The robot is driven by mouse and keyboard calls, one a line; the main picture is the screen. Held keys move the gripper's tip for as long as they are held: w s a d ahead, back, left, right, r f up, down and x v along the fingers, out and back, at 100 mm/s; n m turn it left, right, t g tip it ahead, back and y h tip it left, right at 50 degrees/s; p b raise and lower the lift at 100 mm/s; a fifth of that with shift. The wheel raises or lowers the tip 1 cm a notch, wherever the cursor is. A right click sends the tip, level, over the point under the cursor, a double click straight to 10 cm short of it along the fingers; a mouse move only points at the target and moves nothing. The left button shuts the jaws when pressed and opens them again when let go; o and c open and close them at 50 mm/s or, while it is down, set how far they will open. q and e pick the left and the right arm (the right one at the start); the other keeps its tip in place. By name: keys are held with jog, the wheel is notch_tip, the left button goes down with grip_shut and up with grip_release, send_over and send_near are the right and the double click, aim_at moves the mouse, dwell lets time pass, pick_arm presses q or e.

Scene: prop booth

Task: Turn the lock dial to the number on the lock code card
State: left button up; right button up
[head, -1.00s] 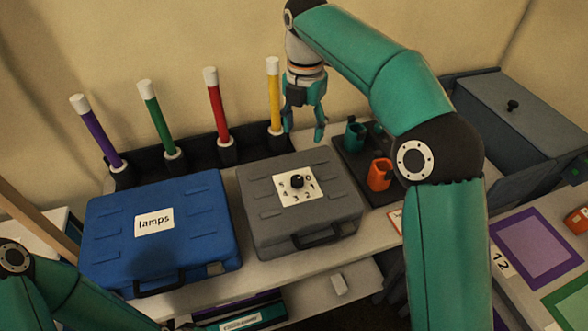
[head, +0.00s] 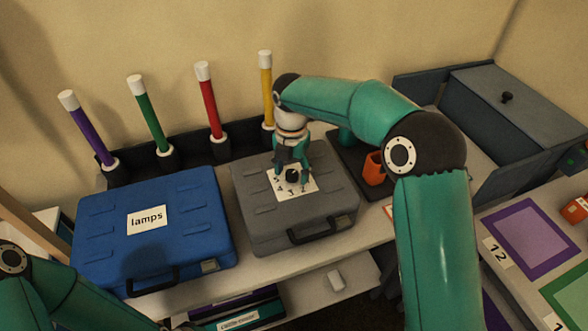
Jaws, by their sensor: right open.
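The lock dial (head: 292,174) is a small black knob on a white number plate (head: 281,190) on the lid of the grey case (head: 336,207). My right gripper (head: 292,178) points down at the dial with its fingers apart, one on each side of the knob as seen from here. I cannot tell whether the fingers touch it. The gripper hides part of the plate's numbers. A small card (head: 388,209) lies right of the case, partly behind my right arm; I cannot read it or tell whether it is the lock code card. My left gripper is out of view.
A blue case (head: 190,235) labelled "lamps" stands left of the grey case. Several coloured tubes stand in a dark rack (head: 190,158) behind. An orange cup (head: 373,169) is to the right. A purple-framed mat (head: 526,238) with a "12" tag lies far right.

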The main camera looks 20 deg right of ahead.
jog(key=shift+f, duration=0.1)
jog(key=c, duration=1)
jog(key=shift+d, duration=0.3)
grip_shut()
jog(key=shift+a, duration=0.25)
